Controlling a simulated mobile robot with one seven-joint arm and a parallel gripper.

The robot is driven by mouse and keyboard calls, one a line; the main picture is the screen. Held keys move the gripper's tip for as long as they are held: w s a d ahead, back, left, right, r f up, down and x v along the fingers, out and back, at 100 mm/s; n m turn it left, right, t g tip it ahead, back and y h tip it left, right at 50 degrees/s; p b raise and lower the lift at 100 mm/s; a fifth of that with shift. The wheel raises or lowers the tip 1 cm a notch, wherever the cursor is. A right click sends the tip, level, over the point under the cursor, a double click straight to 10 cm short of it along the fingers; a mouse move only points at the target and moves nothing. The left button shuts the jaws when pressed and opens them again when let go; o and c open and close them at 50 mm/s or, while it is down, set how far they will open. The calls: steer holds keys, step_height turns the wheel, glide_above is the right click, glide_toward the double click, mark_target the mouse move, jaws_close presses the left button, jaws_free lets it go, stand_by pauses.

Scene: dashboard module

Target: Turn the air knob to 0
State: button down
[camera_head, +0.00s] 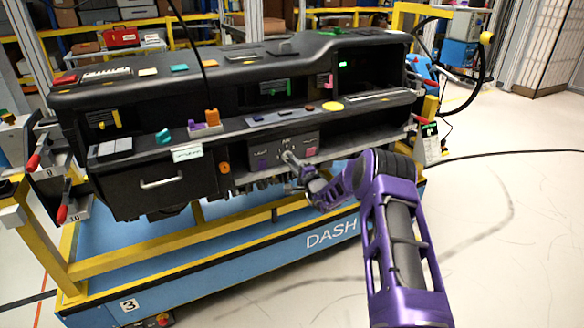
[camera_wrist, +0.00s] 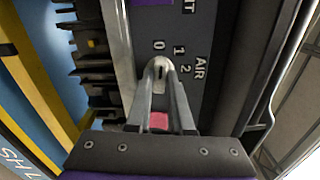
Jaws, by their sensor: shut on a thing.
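The air knob (camera_wrist: 159,68) is a small pale grey knob on a dark panel, with the white marks 0, 1 and 2 around it and the word AIR (camera_wrist: 201,68) beside it. In the wrist view, my gripper (camera_wrist: 159,76) has its two grey fingers closed on the knob, one on each side. The 0 lies straight above the knob in that view. The fingers partly cover the knob, and I cannot tell clearly which mark it points to. In the head view, my gripper (camera_head: 289,157) reaches the small control panel (camera_head: 266,153) low on the dashboard.
A pink button (camera_wrist: 158,121) shows between the fingers, and a purple one (camera_wrist: 150,2) is at the top edge. The black dashboard (camera_head: 290,75) stands on a blue and yellow cart (camera_head: 225,275). A closed drawer (camera_head: 165,182) is to the left. Open floor lies at the right.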

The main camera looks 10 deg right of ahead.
steer(key=shift+f+n+b, duration=0.1)
steer(key=shift+n+b, duration=0.35)
steer(key=shift+n, duration=0.15)
steer(key=c, duration=0.8)
jaws_free()
steer(key=p+v, duration=0.1)
steer(key=v, duration=1.6)
steer(key=shift+s, duration=0.2)
